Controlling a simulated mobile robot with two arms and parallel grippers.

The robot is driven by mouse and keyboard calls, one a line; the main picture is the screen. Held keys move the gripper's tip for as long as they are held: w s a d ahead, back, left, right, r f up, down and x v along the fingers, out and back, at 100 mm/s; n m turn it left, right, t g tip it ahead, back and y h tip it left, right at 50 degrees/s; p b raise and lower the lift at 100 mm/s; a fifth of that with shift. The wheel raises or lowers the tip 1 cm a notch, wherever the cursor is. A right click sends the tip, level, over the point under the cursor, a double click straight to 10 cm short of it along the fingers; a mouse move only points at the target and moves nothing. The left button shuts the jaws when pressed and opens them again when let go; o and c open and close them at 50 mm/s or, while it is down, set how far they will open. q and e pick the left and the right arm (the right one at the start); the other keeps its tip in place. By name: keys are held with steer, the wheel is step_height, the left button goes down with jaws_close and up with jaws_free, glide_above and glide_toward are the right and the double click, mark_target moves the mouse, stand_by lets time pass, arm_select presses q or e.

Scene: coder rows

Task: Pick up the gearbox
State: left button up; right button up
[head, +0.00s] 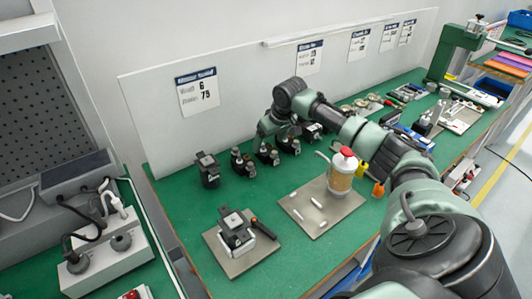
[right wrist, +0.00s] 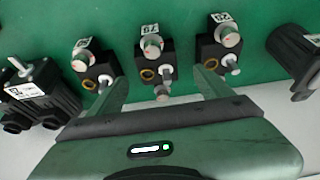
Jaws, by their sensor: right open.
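Several black units stand in a row on the green bench. In the right wrist view, three similar black blocks with silver knobs and white labels stand side by side: a left one (right wrist: 100,66), a middle one (right wrist: 153,66) and a right one (right wrist: 222,50). A larger black body with a silver shaft (right wrist: 45,92) is at the left, and a dark ribbed body (right wrist: 293,50) at the right. I cannot tell which is the gearbox. My right gripper (right wrist: 160,88) is open, its fingers apart on either side of the middle block. It also shows above the row in the head view (head: 275,130).
A metal plate (head: 304,226) holds a red-capped bottle (head: 341,172) and white pieces. Another plate (head: 221,250) bears a black-and-white device (head: 236,231). A white panel (head: 150,115) with signs stands behind the row. Bare green bench shows in front of the row.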

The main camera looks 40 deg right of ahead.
mark_target(266, 149)
steer(key=x, duration=0.5)
steer(key=shift+d+f, duration=0.2)
steer(key=shift+f, duration=0.25)
steer(key=c, duration=1.4)
steer(key=shift+r, duration=0.1)
steer(key=shift+c, duration=0.8)
steer(key=shift+r, duration=0.1)
